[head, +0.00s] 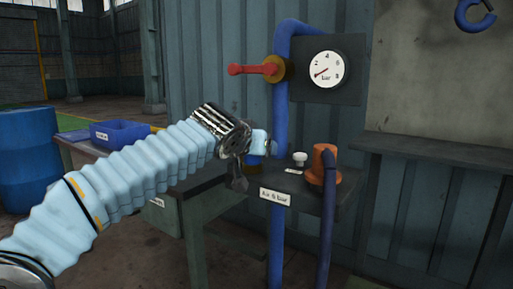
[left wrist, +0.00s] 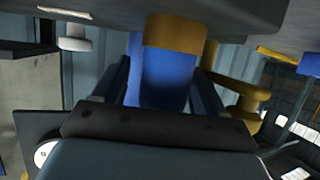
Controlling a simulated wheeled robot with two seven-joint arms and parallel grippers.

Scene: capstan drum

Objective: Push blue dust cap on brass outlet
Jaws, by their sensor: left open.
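In the left wrist view a blue cylindrical part, which looks like the dust cap (left wrist: 165,82), lies between my left gripper's two dark fingers (left wrist: 165,95). It meets a brass collar, which looks like the outlet (left wrist: 175,34), at the grey shelf. The fingers stand open on either side of the blue part. I cannot tell whether they touch it or how far it sits on the brass. In the head view my left gripper (head: 258,146) is just above the shelf by the blue pipe. It hides most of the cap, and a little brass (head: 255,161) shows below it. My right gripper is not in view.
The shelf (head: 308,200) carries a white knob (head: 300,159) and an orange fitting (head: 323,165) with a blue pipe. A red-handled valve (head: 258,69) and a pressure gauge (head: 326,69) are above. A blue bin (head: 120,133) stands on the table behind my arm.

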